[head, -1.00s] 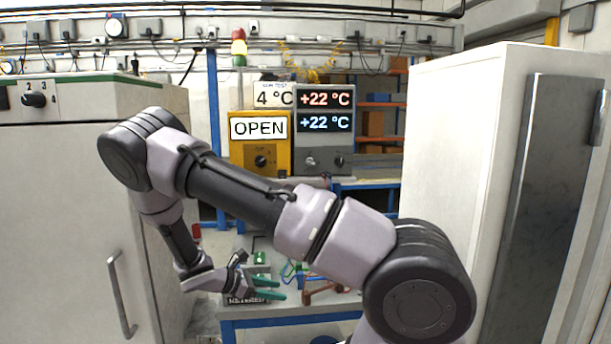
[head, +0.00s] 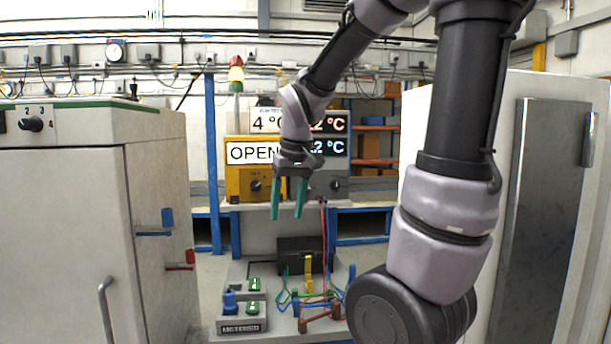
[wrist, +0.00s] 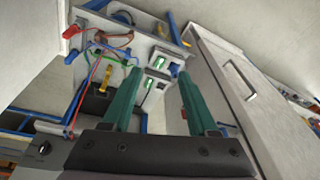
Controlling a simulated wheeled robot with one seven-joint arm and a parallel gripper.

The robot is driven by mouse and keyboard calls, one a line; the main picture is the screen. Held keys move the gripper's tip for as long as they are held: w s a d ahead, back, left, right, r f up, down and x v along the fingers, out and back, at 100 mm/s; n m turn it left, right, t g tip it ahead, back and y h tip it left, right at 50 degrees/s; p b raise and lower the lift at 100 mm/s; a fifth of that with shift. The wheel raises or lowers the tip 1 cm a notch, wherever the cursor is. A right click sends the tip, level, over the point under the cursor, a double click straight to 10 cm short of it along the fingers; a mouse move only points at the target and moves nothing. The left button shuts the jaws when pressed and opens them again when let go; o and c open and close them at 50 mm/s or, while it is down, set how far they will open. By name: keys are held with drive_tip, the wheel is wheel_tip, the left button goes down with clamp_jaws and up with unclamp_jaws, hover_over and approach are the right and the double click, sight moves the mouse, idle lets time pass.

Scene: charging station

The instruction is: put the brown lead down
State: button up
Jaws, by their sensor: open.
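The brown lead (head: 320,320) lies at the front of the low grey bench (head: 275,334), among the other leads. Its brown parts also show in the wrist view (wrist: 120,39), at the upper left, close to other coloured leads. My gripper (head: 287,213) is open, its two green fingers pointing down, high above the bench and apart from the brown lead. In the wrist view the space between my fingertips (wrist: 160,76) is empty. Exactly how the brown lead's ends lie is too small to tell.
Blue, green and red leads and a yellow piece (head: 309,272) crowd the bench. A grey box with green terminals (head: 243,312) stands to the left. Tall cabinets stand left (head: 65,200) and right (head: 462,120).

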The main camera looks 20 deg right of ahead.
drive_tip(key=s+r+m+t+y, duration=0.1)
drive_tip(key=s+r+m+t, duration=0.3)
drive_tip(key=s+r, duration=0.4)
drive_tip(key=shift+s+d+r+m+t, duration=0.25)
drive_tip(key=shift+s+d+m+t, duration=0.05)
drive_tip(key=shift+s+m+t, duration=0.15)
